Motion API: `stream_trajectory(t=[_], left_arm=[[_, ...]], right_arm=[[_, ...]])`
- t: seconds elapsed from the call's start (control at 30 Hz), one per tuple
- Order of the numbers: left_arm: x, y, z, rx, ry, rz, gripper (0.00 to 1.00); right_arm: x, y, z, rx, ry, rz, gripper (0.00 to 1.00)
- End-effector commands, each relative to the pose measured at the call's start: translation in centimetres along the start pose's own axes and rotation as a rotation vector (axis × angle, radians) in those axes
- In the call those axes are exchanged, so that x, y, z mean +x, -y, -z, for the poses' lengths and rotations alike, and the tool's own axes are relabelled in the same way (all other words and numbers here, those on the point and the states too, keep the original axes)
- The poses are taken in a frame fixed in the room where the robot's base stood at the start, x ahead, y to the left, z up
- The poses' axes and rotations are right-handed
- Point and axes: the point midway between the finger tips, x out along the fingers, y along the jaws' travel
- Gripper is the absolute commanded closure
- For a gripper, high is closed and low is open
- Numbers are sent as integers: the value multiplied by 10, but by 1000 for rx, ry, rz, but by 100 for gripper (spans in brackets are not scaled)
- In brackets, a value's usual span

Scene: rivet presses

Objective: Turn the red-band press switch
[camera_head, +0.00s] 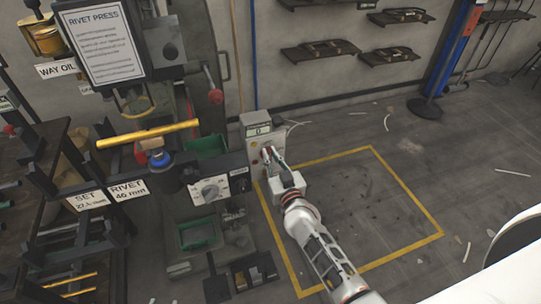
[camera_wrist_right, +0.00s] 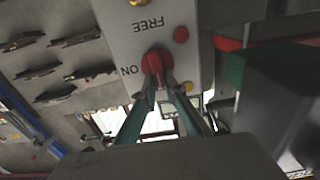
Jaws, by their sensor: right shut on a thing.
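A red rotary switch knob (camera_wrist_right: 155,63) sits on the panel near the word ON. My right gripper (camera_head: 268,153) reaches the box front from the lower right. In the wrist view its fingertips (camera_wrist_right: 158,82) are closed on the red knob and cover part of it. My left gripper is not in view.
Wall shelves (camera_head: 320,50) hold parts.

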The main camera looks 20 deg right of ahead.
Motion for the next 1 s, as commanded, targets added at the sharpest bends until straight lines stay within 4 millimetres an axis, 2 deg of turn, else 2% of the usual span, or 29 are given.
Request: stream_trajectory(t=[0.37,0.63,1.0], left_arm=[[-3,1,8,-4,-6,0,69],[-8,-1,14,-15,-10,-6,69],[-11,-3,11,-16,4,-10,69]], right_arm=[[0,-2,2,128,-1,1,100],[0,-7,1,361,0,2,100],[0,-13,-4,714,0,1,100]])
